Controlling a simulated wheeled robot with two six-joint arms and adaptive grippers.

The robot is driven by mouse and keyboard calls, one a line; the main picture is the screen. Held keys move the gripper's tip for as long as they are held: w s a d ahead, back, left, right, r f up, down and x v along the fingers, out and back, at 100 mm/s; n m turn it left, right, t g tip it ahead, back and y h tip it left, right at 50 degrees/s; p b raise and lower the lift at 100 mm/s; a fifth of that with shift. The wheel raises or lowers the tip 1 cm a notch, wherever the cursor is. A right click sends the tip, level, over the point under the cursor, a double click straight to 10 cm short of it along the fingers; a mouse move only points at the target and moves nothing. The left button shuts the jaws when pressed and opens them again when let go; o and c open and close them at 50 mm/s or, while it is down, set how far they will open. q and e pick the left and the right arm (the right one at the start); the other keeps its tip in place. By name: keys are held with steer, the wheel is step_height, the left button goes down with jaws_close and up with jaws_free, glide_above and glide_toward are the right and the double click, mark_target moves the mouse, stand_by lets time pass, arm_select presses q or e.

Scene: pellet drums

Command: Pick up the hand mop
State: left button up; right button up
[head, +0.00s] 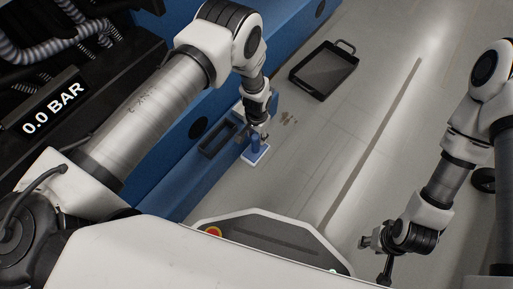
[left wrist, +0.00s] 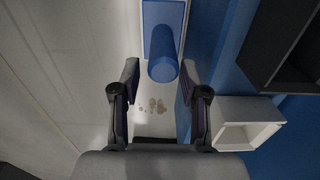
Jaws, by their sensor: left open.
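The hand mop (head: 256,151) has an upright blue handle on a flat base with a pale edge. It stands at the blue machine's foot, near the middle of the head view. In the left wrist view the blue handle (left wrist: 163,62) shows at top centre. My left gripper (head: 259,133) is close to the handle. Its two fingers (left wrist: 160,72) are spread, one on each side of the handle's near end, with gaps visible. My right gripper (head: 372,243) is at lower right, far from the mop; its finger opening is unclear.
Brown spots (head: 288,119) lie on the floor right of the mop. A black tray (head: 327,69) with handles is further back. A dark open bin (head: 217,139) is beside the mop, along the blue machine (head: 165,150). The grey floor at right is mostly clear.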

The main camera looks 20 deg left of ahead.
mark_target(255, 143)
arm_select(q)
steer(key=f+b, duration=0.1)
steer(key=f, duration=0.1)
steer(key=f+b, duration=0.2)
steer(key=f, duration=0.1)
steer(key=shift+s+a+f, duration=0.15)
steer(key=shift+a, duration=0.05)
steer(key=shift+r, duration=0.2)
jaws_close()
steer(key=shift+r, duration=0.1)
step_height(255, 143, up, 18)
steer(key=p, duration=0.9)
steer(key=shift+p, duration=0.35)
